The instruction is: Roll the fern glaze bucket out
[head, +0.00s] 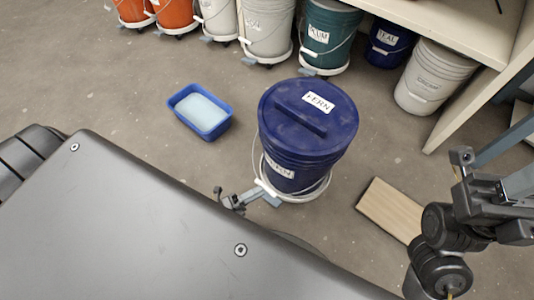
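The fern bucket (307,135) is dark blue with a lid, labelled FERN on top and side. It stands upright on a white round dolly (318,192) on the open floor, right of centre. My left gripper (264,196) is low at the dolly's near left edge, its fingers by the white tab there; whether they are closed on it cannot be told. My body hides most of the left arm. My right gripper (515,162) is at the right edge, fingers spread apart, nothing seen between them, tips cut off by the frame.
A blue tub (200,111) lies left of the bucket. A wooden board (391,209) lies to its right. Several buckets on dollies line the back, including a teal one (327,37). A cream bucket (434,78) and dark blue bucket (388,44) stand under a shelf (470,35). Floor at left is clear.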

